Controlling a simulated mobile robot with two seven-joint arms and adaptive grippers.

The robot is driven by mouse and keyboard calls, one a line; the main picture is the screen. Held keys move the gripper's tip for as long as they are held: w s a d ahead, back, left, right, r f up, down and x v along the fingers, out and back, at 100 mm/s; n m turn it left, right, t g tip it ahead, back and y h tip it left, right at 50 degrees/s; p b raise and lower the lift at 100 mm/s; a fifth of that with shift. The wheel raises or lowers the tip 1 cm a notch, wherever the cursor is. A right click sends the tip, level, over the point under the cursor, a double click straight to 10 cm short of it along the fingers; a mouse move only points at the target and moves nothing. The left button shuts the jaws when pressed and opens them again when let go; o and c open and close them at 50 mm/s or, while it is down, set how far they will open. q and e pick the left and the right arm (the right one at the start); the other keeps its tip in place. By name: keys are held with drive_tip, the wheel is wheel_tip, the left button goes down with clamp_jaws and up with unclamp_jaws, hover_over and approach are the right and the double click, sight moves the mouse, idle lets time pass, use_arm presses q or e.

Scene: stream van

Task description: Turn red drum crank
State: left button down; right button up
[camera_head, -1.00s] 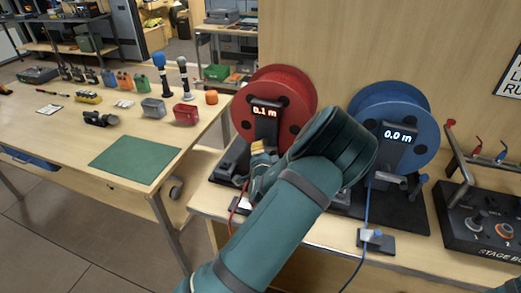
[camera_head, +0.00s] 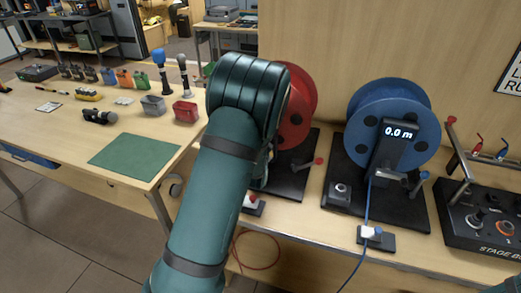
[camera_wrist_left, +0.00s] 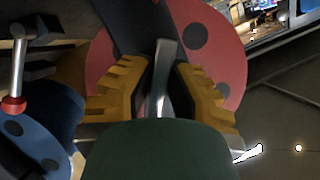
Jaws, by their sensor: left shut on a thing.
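The red drum (camera_head: 302,105) stands on a black base (camera_head: 290,185) on the bench, partly hidden behind my left arm. It also shows in the left wrist view (camera_wrist_left: 215,50). My left gripper (camera_wrist_left: 165,95), with yellow fingers, is shut on a grey metal bar (camera_wrist_left: 167,55) in front of the drum. A metal lever with a red knob (camera_wrist_left: 14,105) is apart from the fingers; that knob also shows in the head view (camera_head: 319,161). The drum's display is hidden. My right gripper is out of view.
The blue drum (camera_head: 385,110), reading 0.0 m, stands to the right with its own base and blue cable. A stage box (camera_head: 485,220) is at the far right. A table with a green mat (camera_head: 135,161) and several small items is at the left.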

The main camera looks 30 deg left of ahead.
use_arm(q)
drive_tip(key=n+h+b, duration=0.1)
drive_tip(key=n+b, duration=0.1)
drive_tip(key=shift+a+f+n+h, duration=0.1)
drive_tip(key=shift+a+n+h, duration=0.2)
drive_tip(key=shift+h, duration=0.1)
drive_tip(key=shift+s+n+h+b, duration=0.1)
drive_tip(key=shift+n+h+b, duration=0.2)
drive_tip(key=shift+n+b, duration=0.35)
drive_tip(key=shift+n+h, duration=0.5)
drive_tip(key=shift+n, duration=0.05)
drive_tip(key=shift+f+n+t+h+p, duration=0.15)
drive_tip(key=shift+n+t+h, duration=0.85)
drive_tip(key=shift+n, duration=1.75)
drive_tip(key=shift+n+t+h+p, duration=0.15)
drive_tip(key=shift+n+t+h, duration=0.85)
drive_tip(key=shift+n, duration=1.7)
drive_tip(key=shift+f+n+t+h+p, duration=0.15)
drive_tip(key=shift+n+t+h, duration=0.8)
drive_tip(key=shift+n, duration=1.8)
drive_tip(key=shift+r+t, duration=0.15)
drive_tip(key=shift+t, duration=0.2)
drive_tip(key=c, duration=0.9)
unclamp_jaws()
drive_tip(key=shift+d, duration=0.1)
